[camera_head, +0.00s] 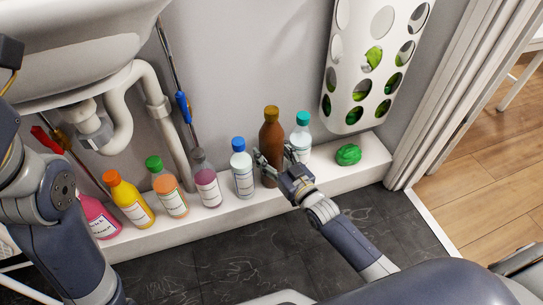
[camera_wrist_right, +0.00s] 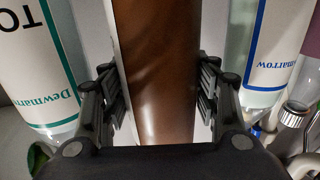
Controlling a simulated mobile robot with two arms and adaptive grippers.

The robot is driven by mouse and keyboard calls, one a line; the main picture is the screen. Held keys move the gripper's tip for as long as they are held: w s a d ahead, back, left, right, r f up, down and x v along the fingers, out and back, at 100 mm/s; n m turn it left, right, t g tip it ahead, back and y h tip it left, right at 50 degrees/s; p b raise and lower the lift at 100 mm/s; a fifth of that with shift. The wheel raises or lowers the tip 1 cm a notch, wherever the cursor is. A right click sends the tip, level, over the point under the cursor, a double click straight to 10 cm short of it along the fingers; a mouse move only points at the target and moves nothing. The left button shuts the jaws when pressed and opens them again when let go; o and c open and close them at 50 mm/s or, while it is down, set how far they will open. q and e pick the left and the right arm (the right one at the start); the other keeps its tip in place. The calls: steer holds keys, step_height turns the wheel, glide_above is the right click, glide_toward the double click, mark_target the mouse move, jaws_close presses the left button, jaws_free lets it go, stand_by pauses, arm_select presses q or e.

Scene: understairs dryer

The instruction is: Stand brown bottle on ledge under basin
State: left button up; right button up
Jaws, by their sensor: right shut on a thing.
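The brown bottle (camera_head: 270,135) with an orange-brown cap stands upright at the white ledge (camera_head: 240,212) below the wall, right of the basin (camera_head: 80,45). Its base appears to be on the ledge, partly hidden by my gripper. My right gripper (camera_head: 273,160) has its fingers on either side of the bottle, shut on its body. In the right wrist view the brown bottle (camera_wrist_right: 155,75) fills the space between the fingers (camera_wrist_right: 160,95). My left arm shows at the left edge of the head view, but its gripper does not show.
A blue-capped bottle (camera_head: 242,172) stands left of the brown one and a teal-capped bottle (camera_head: 301,138) close on its right. Several colored bottles line the ledge further left. A green lump (camera_head: 348,154) lies on the right, below a white perforated holder (camera_head: 365,60). Drain pipes (camera_head: 125,110) hang under the basin.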

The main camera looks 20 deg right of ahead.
steer(key=shift+r, duration=0.15)
steer(key=o, duration=1.4)
steer(key=shift+f, duration=0.3)
steer(key=shift+r, duration=0.15)
